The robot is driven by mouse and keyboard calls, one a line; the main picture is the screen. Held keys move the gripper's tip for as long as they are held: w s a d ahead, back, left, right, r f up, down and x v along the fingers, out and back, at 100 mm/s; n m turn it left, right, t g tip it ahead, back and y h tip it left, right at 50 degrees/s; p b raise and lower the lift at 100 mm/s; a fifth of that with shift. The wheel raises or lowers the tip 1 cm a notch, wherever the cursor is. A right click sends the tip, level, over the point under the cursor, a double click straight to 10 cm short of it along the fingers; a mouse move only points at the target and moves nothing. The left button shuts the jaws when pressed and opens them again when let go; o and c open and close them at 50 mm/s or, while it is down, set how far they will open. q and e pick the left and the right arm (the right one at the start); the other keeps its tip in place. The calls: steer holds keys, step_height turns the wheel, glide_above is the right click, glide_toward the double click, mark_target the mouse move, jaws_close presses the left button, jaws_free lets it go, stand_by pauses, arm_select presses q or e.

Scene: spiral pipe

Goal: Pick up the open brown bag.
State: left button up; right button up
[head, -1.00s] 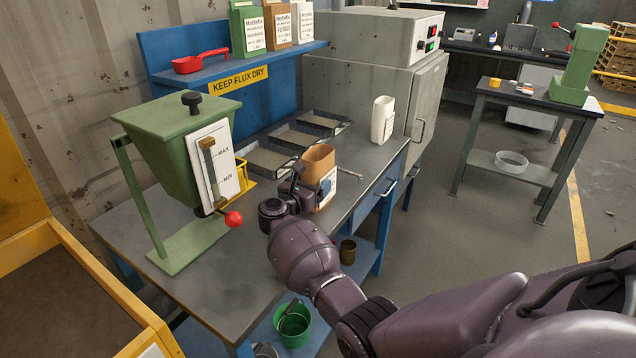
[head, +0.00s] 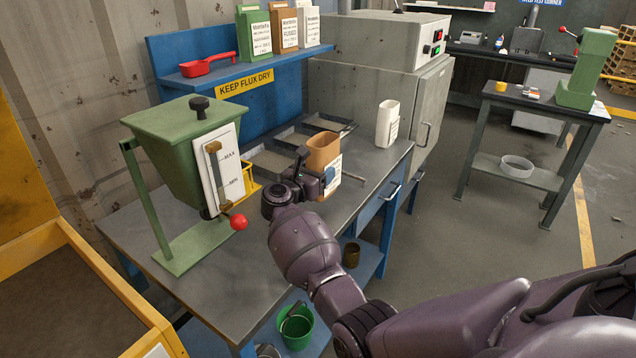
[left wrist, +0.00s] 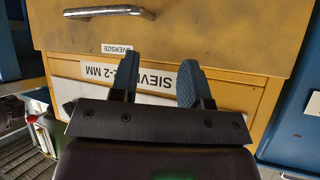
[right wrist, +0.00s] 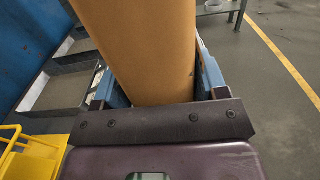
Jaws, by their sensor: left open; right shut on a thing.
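The open brown bag (head: 322,150) stands upright above the grey workbench, its mouth facing up and a white label low on its side. My right gripper (head: 316,180) is shut on it, fingers on either side. In the right wrist view the brown bag (right wrist: 150,45) fills the space between the blue fingers. Whether its base touches the bench is hidden. My left gripper (left wrist: 160,85) shows only in the left wrist view. It is open and empty in front of a yellow cabinet labelled for a sieve.
A green hopper (head: 180,150) with a red-knobbed lever stands left of the bag on the bench (head: 220,295). Grey trays (head: 280,160) lie behind the bag. An open white bag (head: 388,122) stands to the right. A blue shelf (head: 240,70) holds a red scoop and closed bags.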

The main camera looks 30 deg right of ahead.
step_height(320, 180, up, 15)
steer(key=p, duration=0.1)
steer(key=shift+r, duration=0.15)
steer(key=o, duration=0.7)
steer(key=shift+c, duration=0.2)
steer(key=c, duration=0.4)
steer(key=shift+c, duration=0.2)
steer(key=s+f+n+t+y, duration=0.1)
steer(key=t, duration=0.1)
steer(key=s+a+f+n+t+y, duration=0.1)
steer(key=s+f, duration=0.1)
steer(key=shift+a+n+t, duration=0.15)
steer(key=shift+n+t, duration=0.25)
steer(key=s+a+f+n+t+y, duration=0.3)
steer(key=s+a+f+n+y, duration=0.2)
steer(key=s+a+y, duration=0.2)
steer(key=s+a+f+n+t+y, duration=0.4)
steer(key=s+a+f+n+y, duration=0.1)
steer(key=s+a, duration=0.6)
steer(key=a+f+y, duration=0.1)
steer(key=a+y, duration=0.1)
steer(key=shift+s+f+n+y, duration=0.15)
steer(key=shift+s+n+y, duration=0.15)
steer(key=shift+s+n, duration=0.1)
